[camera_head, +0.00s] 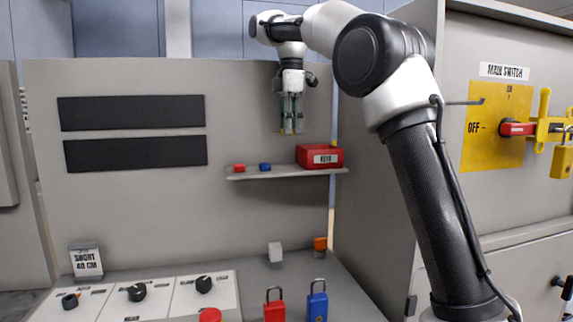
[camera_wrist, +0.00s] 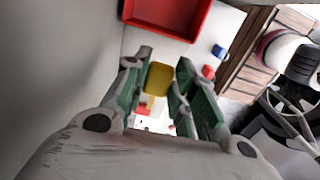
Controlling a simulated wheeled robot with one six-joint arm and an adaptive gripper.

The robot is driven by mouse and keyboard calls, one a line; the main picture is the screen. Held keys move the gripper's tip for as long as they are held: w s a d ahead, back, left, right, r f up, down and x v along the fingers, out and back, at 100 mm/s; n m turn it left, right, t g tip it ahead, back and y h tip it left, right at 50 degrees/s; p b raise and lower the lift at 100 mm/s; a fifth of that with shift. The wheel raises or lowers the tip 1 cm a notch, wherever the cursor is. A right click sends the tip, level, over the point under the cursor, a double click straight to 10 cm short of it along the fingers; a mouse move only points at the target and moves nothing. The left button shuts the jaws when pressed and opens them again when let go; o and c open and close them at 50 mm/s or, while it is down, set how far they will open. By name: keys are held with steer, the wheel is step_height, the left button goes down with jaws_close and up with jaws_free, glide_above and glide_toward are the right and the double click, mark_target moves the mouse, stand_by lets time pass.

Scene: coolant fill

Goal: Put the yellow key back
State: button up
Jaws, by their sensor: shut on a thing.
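My gripper (camera_head: 291,131) points down above the shelf (camera_head: 285,173), a little left of and above the red box (camera_head: 320,157), whose label seems to read KEYS. In the wrist view my gripper (camera_wrist: 160,82) is shut on the yellow key (camera_wrist: 158,78), with its broad yellow head between the green fingers. The key's lower part is mostly hidden or blurred. The red box shows in the wrist view (camera_wrist: 168,12) as an open tray at the top edge, apart from the key. A small yellow bit (camera_head: 334,143) shows at the box's back right; I cannot tell what it is.
A small red piece (camera_head: 239,168) and a blue piece (camera_head: 265,167) lie on the shelf left of the box. Below stand a red padlock (camera_head: 274,306) and a blue padlock (camera_head: 317,303). A grey cabinet wall (camera_head: 375,200) rises right of the shelf.

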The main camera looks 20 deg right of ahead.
mark_target(291, 168)
step_height(291, 168, down, 9)
stand_by(0.4)
steer(key=o, duration=0.8)
steer(key=shift+f, duration=0.15)
step_height(291, 168, up, 12)
steer(key=shift+r, duration=0.15)
steer(key=shift+s, duration=0.1)
